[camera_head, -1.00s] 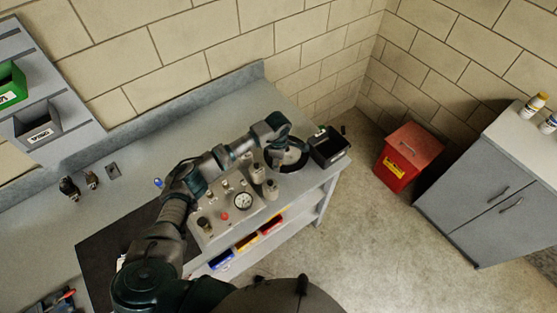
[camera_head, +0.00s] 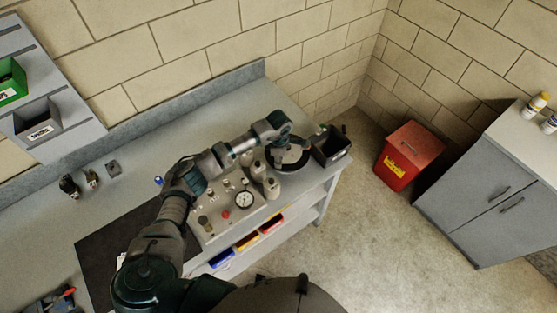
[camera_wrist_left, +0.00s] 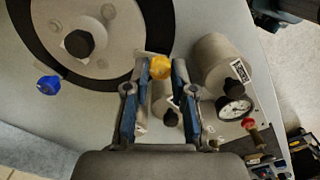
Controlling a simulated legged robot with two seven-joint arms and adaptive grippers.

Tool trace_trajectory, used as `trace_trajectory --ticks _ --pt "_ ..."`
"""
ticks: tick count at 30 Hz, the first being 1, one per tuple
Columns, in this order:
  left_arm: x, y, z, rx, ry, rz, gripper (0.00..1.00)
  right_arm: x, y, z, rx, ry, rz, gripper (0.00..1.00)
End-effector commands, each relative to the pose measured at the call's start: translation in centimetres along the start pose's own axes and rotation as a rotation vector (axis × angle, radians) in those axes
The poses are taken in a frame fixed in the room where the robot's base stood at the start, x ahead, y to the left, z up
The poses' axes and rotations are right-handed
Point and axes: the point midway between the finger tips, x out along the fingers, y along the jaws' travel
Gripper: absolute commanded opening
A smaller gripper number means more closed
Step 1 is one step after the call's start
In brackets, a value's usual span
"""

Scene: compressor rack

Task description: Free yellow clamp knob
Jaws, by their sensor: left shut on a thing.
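The yellow clamp knob (camera_wrist_left: 159,67) shows in the left wrist view between my left gripper's fingertips. My left gripper (camera_wrist_left: 164,73) is shut on it, with a blue-edged finger on each side. Beneath and beside it are a grey disc with a black ring (camera_wrist_left: 40,45) and a grey cylinder (camera_wrist_left: 218,62). In the head view my left arm reaches over the panel to the black-ringed disc (camera_head: 297,163); the knob is hidden there by my wrist. My right gripper is not in view.
A gauge panel (camera_head: 222,213) stands beside the cylinders, with a gauge (camera_head: 244,199). A black bin (camera_head: 331,148) sits close to the disc at the bench end. A blue knob (camera_wrist_left: 48,85) lies left of my gripper. A red bin (camera_head: 408,157) stands on the floor.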

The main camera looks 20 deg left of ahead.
Motion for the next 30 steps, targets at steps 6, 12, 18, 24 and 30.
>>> trace_trajectory --ticks 6,12,18,24,30 --pt "0.0 0.1 0.2 -0.171 -0.006 0.006 0.00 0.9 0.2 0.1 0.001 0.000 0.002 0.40" --pt "0.0 0.2 0.2 -0.360 -0.007 0.006 0.00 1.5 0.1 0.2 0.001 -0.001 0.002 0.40" --pt "-0.1 0.2 0.3 -0.551 -0.008 0.006 0.00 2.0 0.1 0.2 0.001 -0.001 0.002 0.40" --pt "-0.2 0.2 0.3 -0.741 -0.009 0.006 0.00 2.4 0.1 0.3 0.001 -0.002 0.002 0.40" --pt "-0.2 0.3 0.2 -0.932 -0.010 0.006 0.00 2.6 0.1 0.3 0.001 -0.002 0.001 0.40"
